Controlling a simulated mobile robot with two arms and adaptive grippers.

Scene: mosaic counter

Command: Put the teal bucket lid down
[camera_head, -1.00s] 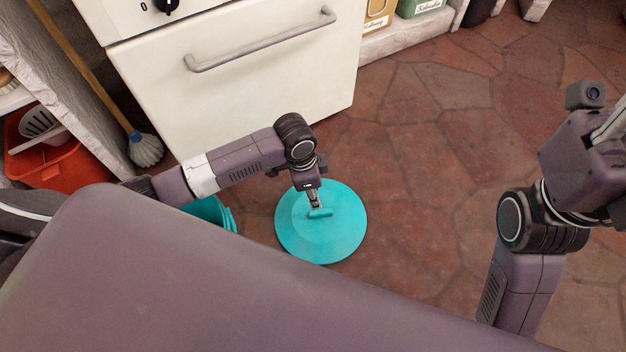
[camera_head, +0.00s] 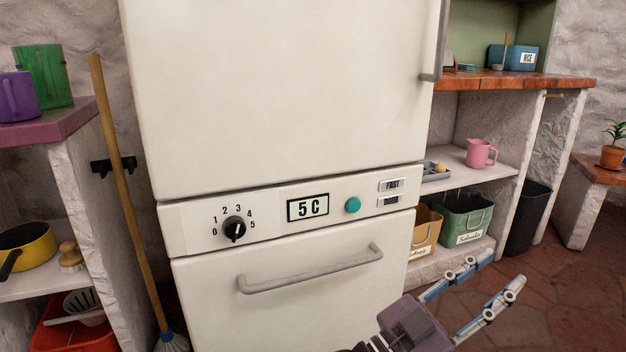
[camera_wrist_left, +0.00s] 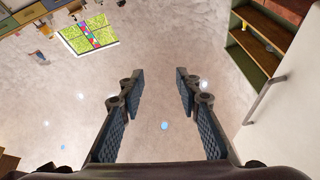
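My left gripper (camera_head: 506,268) is at the lower right in the head view, in front of the fridge. Its two fingers are spread and point up to the right, with nothing between them. In the left wrist view the same gripper (camera_wrist_left: 160,75) is open and empty, facing a pale surface. The teal bucket lid and the teal bucket show in neither view now. My right gripper is out of view.
A white fridge (camera_head: 280,110) with a lower door handle (camera_head: 310,270) fills the middle. A broom (camera_head: 125,190) leans at its left. Shelves at right hold a pink jug (camera_head: 480,153) and a green box (camera_head: 466,217). Red floor (camera_head: 570,290) is clear at lower right.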

